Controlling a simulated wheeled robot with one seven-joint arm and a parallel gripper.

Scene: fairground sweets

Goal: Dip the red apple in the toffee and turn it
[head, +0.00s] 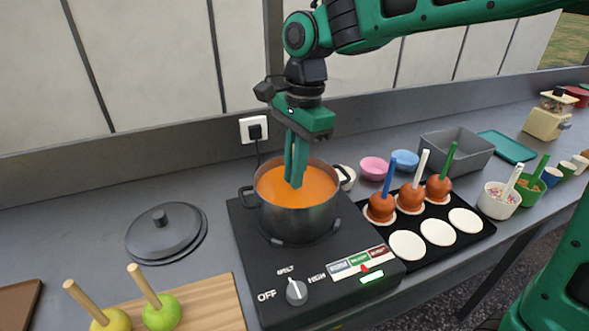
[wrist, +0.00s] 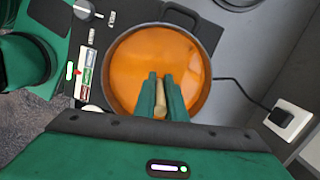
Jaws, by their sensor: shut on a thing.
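The dark pot (head: 296,222) stands on the hotplate (head: 330,292) and holds smooth orange toffee (head: 270,187). My gripper (head: 296,180) points straight down into the pot, its fingertips at about the toffee's surface. In the wrist view its fingers (wrist: 161,80) are shut on a pale wooden stick (wrist: 160,104), inside the pot's rim. The red apple itself does not show in either view; the toffee or the fingers hide it. I cannot tell how deep it sits or whether it is turning.
A black tray (head: 470,246) at right holds toffee-coated apples (head: 411,197) and white paper rounds (head: 407,245). A pot lid (head: 166,232) lies left. Yellow (head: 112,321) and green (head: 162,314) apples sit on a board at front left. The hotplate's knob (head: 297,292) points near MELT.

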